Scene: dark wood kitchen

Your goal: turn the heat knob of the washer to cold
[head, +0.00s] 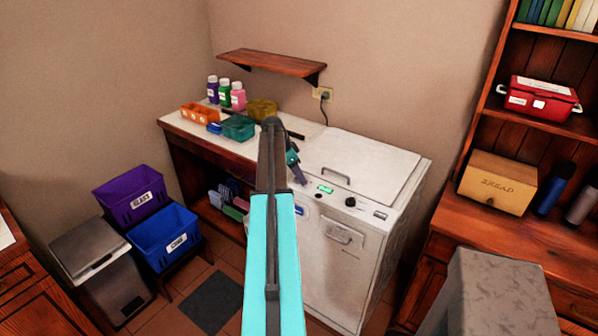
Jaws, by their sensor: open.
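The white washer (345,262) stands right of centre in the head view, with its lid shut. Its sloped front panel carries a small green display (326,189). A dark round knob (350,202) sits right of the display. I cannot read any markings, so I cannot tell which control is the heat knob or where it points. My gripper (300,181) is open and small in view, over the left part of the panel, left of the display. Whether it touches a control cannot be told. My arm hides part of the panel's left end.
A counter left of the washer holds several bottles (224,92), an orange bin (200,113) and a green bin (238,127). A wall shelf (271,65) hangs above. A wooden cabinet (480,240) stands to the right. Purple and blue bins (166,238) stand left.

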